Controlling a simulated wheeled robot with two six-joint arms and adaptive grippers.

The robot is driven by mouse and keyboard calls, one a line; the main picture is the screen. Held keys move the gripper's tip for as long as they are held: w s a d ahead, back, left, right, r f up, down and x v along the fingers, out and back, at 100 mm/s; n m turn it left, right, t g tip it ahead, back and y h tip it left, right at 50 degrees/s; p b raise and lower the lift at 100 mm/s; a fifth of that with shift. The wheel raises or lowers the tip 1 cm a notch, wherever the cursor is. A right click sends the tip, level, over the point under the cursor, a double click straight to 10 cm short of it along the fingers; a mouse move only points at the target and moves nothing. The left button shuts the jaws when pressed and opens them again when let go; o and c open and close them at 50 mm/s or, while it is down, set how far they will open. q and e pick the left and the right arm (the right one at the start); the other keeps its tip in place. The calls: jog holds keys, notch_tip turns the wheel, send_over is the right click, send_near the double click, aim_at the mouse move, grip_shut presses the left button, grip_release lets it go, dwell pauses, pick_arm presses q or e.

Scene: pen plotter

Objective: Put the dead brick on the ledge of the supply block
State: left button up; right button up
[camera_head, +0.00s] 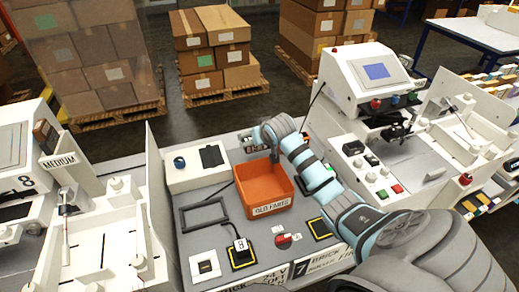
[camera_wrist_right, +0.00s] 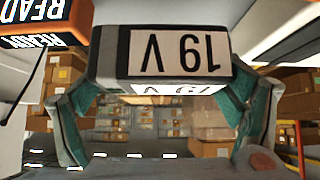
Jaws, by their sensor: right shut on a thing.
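My right gripper (camera_head: 274,156) comes in from the right and is over the back part of the orange OLD PARTS bin. In the right wrist view my right gripper (camera_wrist_right: 160,110) has its teal-padded fingers on both sides of a dark brick (camera_wrist_right: 105,62) with a white 19 V label, which reads upside down. The gripper is shut on this brick. In the head view the brick is hard to make out behind the gripper. I cannot tell for sure which part is the supply block or its ledge. My left gripper is not in view.
The orange bin (camera_head: 270,210) stands mid-bench. Left of it are a dark frame (camera_head: 183,220) and a white box (camera_head: 180,178). A small labelled block (camera_head: 241,247) and a red knob (camera_head: 284,240) are in front. An orange READY sign (camera_wrist_right: 45,12) is close by in the wrist view.

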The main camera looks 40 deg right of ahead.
aim_at(257, 157)
jog(key=f, duration=0.2)
jog(key=w+f, duration=0.1)
jog(key=f, duration=0.2)
jog(key=shift+w+a+f, duration=0.1)
jog(key=shift+w+f, duration=0.2)
jog(key=shift+w, duration=0.1)
jog(key=shift+f+b, duration=0.3)
jog(key=shift+f, duration=0.1)
jog(key=shift+s+r, duration=0.2)
jog(key=shift+s, duration=0.2)
jog(key=shift+f, duration=0.15)
jog(key=o, duration=1.3)
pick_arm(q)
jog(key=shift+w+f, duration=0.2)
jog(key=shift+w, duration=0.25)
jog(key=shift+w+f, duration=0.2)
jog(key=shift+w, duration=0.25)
